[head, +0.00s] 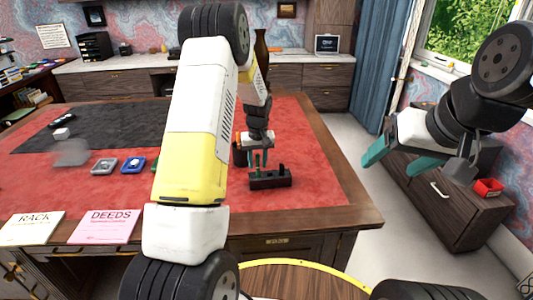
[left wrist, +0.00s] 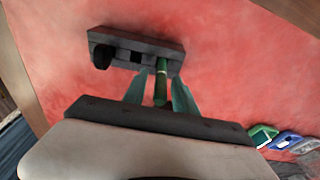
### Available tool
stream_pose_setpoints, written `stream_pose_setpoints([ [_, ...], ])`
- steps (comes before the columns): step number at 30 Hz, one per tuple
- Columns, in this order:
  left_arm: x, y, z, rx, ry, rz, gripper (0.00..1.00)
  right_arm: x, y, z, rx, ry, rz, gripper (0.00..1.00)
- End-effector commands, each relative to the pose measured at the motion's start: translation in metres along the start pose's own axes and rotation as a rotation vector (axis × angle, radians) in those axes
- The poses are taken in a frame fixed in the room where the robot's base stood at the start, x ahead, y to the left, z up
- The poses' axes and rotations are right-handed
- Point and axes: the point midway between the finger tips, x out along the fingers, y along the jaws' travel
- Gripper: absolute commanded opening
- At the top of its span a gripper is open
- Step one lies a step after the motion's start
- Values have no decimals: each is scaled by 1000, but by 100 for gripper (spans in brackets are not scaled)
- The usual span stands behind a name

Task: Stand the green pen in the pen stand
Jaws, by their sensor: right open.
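The dark pen stand (head: 270,181) sits on the red desk top; it also shows in the left wrist view (left wrist: 150,45). The green pen (left wrist: 161,88) is upright, its lower end at one end slot of the stand; how deep it sits is hidden. In the head view the pen (head: 258,162) shows between my left fingers. My left gripper (left wrist: 160,82) has its teal fingers on either side of the pen, with small gaps visible, so it looks open around it. My right gripper (head: 393,166) is open and empty, off the desk's right side.
A black item (left wrist: 102,56) stands in the stand's other end slot, with an empty square hole between. Grey (head: 104,166) and blue (head: 133,165) small trays lie left. Rack (head: 30,228) and deeds (head: 106,226) cards lie at the front. Desk right of the stand is clear.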

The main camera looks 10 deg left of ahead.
Motion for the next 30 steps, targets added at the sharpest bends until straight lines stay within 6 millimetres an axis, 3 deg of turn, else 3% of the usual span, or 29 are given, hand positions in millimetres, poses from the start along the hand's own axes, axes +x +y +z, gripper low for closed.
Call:
stream_pose_setpoints([
  [9,-2,0,0,0,1,0,35,0,0,0,0,0,0,74],
  [13,-13,0,-2,0,3,1,35,0,0,0,0,0,0,74],
  [24,-89,1,-2,0,4,2,35,0,0,0,0,0,0,74],
  [30,-116,0,-1,0,3,1,35,0,0,0,0,0,0,74],
])
